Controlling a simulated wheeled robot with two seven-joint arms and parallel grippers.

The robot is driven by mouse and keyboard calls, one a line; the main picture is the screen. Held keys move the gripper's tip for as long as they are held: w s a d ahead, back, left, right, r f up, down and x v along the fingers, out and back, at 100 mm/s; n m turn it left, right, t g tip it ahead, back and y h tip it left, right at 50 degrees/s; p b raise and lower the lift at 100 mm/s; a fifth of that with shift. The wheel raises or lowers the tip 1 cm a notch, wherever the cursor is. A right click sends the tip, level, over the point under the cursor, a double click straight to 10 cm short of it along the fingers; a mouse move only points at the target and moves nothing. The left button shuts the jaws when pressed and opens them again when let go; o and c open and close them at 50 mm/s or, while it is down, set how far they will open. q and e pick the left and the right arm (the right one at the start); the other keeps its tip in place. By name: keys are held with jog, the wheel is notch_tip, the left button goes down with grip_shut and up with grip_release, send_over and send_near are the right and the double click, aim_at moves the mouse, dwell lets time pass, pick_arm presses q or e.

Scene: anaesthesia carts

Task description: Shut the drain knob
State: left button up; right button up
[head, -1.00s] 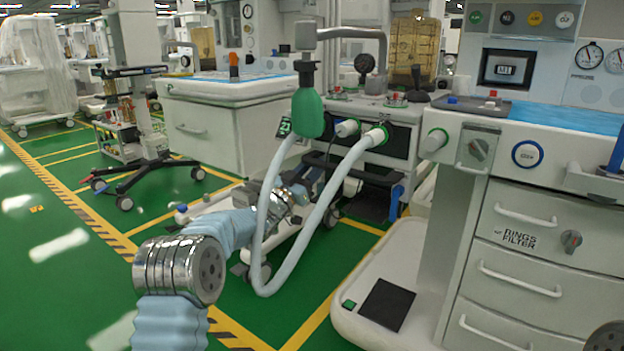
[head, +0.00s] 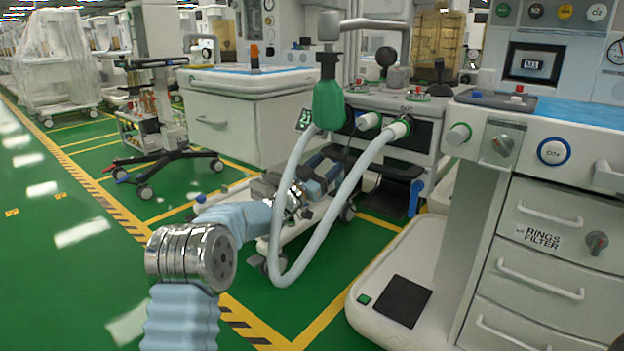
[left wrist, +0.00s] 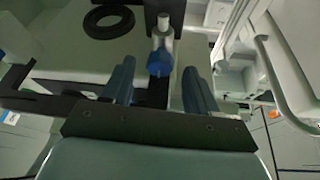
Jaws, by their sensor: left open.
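A blue knob (left wrist: 160,61) hangs below a short pale stem near the top middle of the left wrist view. I take it to be the drain knob. My left gripper (left wrist: 159,68) is open, with one blue finger on each side of the knob in the picture. The knob appears just beyond or between the fingertips; I cannot tell its exact depth, and no contact is visible. In the head view my left gripper (head: 318,184) is low in front of the middle machine, partly hidden by the pale hoses. My right gripper is out of view.
Looped pale hoses (head: 283,235) hang close to my left forearm. A green bag (head: 328,105) hangs above them. A cart with drawers (head: 555,220) stands at the right. A black ring (left wrist: 108,21) lies above left of the knob.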

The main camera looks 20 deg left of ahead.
pick_arm(q)
jog(key=v, duration=1.2)
jog(key=shift+s, duration=0.25)
jog(key=s+d+f+n+g+y, duration=0.2)
jog(key=f+n+g, duration=0.1)
jog(key=f, duration=0.8)
jog(key=s+d+f+n+g+y, duration=0.2)
jog(key=s+d+f, duration=0.1)
jog(key=f, duration=0.7)
jog(key=s+d+f+n+g+y, duration=0.2)
jog(key=f+n+g, duration=0.1)
jog(key=f, duration=0.8)
jog(key=s+d+f+g, duration=0.4)
jog(key=s+f+g, duration=0.1)
jog(key=s+f, duration=0.45)
jog(key=s+d+f+n+g, duration=0.1)
jog(key=s+d+f+g, duration=0.2)
jog(key=s, duration=0.7)
jog(key=s+d+f+g, duration=0.3)
jog(key=s, duration=0.6)
notch_tip(320, 180, up, 15)
jog(key=p, duration=1.5)
jog(key=shift+s+r, duration=0.2)
jog(key=shift+s, duration=0.05)
